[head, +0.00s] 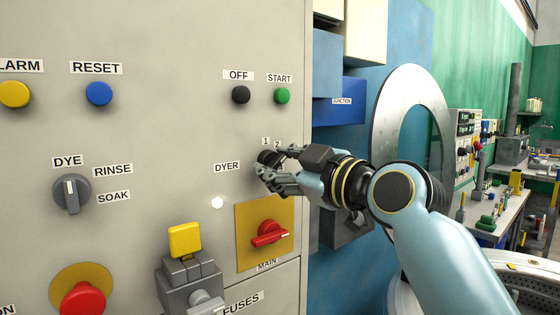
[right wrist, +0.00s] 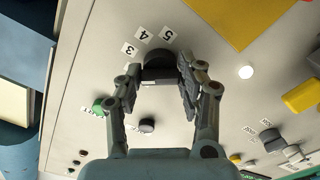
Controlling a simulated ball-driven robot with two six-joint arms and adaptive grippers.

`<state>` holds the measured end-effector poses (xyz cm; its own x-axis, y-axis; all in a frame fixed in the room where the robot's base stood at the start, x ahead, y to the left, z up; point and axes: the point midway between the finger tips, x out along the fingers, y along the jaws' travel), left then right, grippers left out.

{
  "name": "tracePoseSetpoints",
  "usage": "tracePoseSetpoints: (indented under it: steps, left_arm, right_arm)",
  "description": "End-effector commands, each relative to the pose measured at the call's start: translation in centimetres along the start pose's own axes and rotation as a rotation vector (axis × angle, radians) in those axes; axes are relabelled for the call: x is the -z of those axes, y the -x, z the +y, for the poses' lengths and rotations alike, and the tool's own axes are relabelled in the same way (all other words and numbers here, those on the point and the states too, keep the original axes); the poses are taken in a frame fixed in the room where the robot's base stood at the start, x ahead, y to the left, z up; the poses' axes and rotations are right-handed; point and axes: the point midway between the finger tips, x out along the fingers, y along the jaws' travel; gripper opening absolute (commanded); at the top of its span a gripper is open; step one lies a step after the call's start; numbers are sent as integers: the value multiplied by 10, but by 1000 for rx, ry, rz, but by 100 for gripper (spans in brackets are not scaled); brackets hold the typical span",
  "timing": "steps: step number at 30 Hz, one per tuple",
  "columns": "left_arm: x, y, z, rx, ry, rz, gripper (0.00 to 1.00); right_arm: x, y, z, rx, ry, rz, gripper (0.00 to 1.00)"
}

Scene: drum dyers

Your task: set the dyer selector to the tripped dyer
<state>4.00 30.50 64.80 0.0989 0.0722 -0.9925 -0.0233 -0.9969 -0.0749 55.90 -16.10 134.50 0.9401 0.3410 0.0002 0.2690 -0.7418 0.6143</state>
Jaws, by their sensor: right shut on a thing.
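The dyer selector (head: 266,157) is a dark knob on the grey panel, right of the DYER label (head: 227,168). Number labels 1 (head: 265,141) and 2 (head: 277,144) show above it. In the right wrist view the selector (right wrist: 158,64) sits between the fingers, with labels 3 (right wrist: 128,48), 4 (right wrist: 145,35) and 5 (right wrist: 166,30) around its far side. My right gripper (head: 268,174) is shut on the selector; it also shows in the right wrist view (right wrist: 158,82). The fingers partly cover the knob, and I cannot tell which number it points to. My left gripper is out of view.
A white lamp (head: 217,202) and the red MAIN switch (head: 269,234) on its yellow plate are below the selector. The black OFF (head: 241,95) and green START (head: 282,96) buttons are above. A yellow-topped block (head: 185,240) juts out lower left. The panel's edge is close on the right.

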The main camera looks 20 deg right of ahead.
Motion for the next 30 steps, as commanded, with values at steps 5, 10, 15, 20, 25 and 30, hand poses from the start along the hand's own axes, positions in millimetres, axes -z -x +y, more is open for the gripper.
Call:
tracePoseSetpoints:
  steps: [5, 10, 15, 20, 25, 30]
  left_arm:
    - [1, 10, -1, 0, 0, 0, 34]
    - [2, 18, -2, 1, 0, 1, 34]
    - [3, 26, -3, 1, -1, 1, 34]
    - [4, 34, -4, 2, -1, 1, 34]
    - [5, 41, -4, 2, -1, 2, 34]
    - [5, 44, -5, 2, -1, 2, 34]
  right_arm:
    - [1, 0, 0, 2, -163, -2, 6]
    - [1, 0, 1, 2, -326, -3, 6]
    - [1, 0, 1, 2, -487, -2, 6]
    - [1, 0, 1, 1, -639, -3, 6]
    - [1, 0, 0, 1, -801, -2, 6]
    - [0, 0, 0, 0, -961, -1, 6]
